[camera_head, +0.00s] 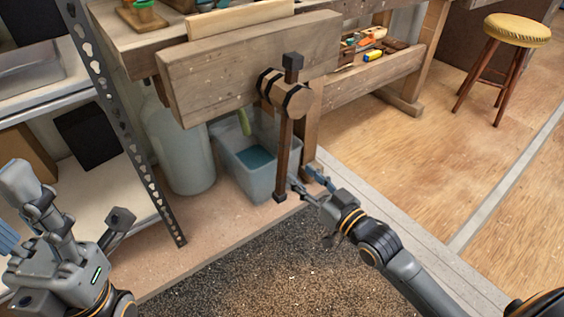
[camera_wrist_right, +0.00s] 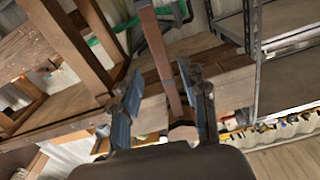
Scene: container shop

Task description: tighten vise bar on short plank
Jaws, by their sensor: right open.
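The vise bar (camera_head: 284,150) is a dark wooden rod with black end caps. It hangs upright through the round hub (camera_head: 285,93) on the front vise jaw (camera_head: 215,75). The short plank (camera_head: 240,18) stands on edge behind that jaw, its upper part showing. My right gripper (camera_head: 305,183) is open just right of the bar's lower part. In the right wrist view the bar (camera_wrist_right: 160,55) shows between the two spread fingers (camera_wrist_right: 164,92), with visible gaps; contact cannot be made out. My left gripper (camera_head: 65,230) is at the lower left, far from the vise; its finger opening is unclear.
A clear plastic bin (camera_head: 245,165) and a large whitish jug (camera_head: 180,145) stand under the bench close behind the bar. The bench leg (camera_head: 311,130) is right of the bar. A metal shelf (camera_head: 120,130) is at left. A stool (camera_head: 515,30) stands far right on open floor.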

